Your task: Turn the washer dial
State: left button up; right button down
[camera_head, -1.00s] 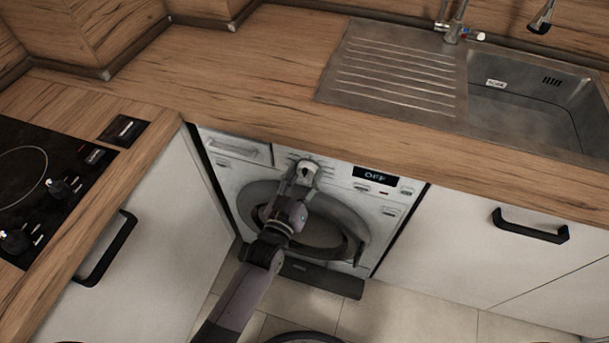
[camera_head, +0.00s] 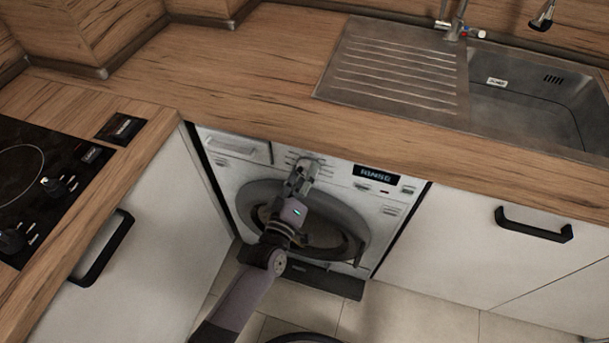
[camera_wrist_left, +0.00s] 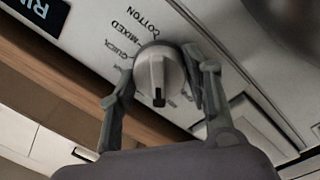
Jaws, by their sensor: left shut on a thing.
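The white washer (camera_head: 352,190) stands under the counter, and its lit display (camera_head: 377,175) appears to read RINSE. The washer dial (camera_wrist_left: 158,75) is a round pale knob with a raised grip bar, seen in the left wrist view beside printed labels such as COTTON and MIXED. My left gripper (camera_head: 305,166) reaches the panel from below and mostly hides the dial in the head view. In the left wrist view its two fingers (camera_wrist_left: 165,70) lie on either side of the dial, shut on it. My right gripper is not in view.
The wooden counter edge (camera_head: 350,145) runs just above the washer panel. A cabinet with a black handle (camera_head: 105,248) stands to the left, below the hob (camera_head: 40,165). Another handled cabinet (camera_head: 480,235) is at the right, below the sink (camera_head: 520,105). Tiled floor lies in front.

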pick_arm(q)
jog(key=shift+n, duration=0.4)
jog(key=o, duration=1.2)
jog(key=shift+c, duration=0.2)
jog(key=v, duration=1.2)
jog(key=shift+f, duration=0.1)
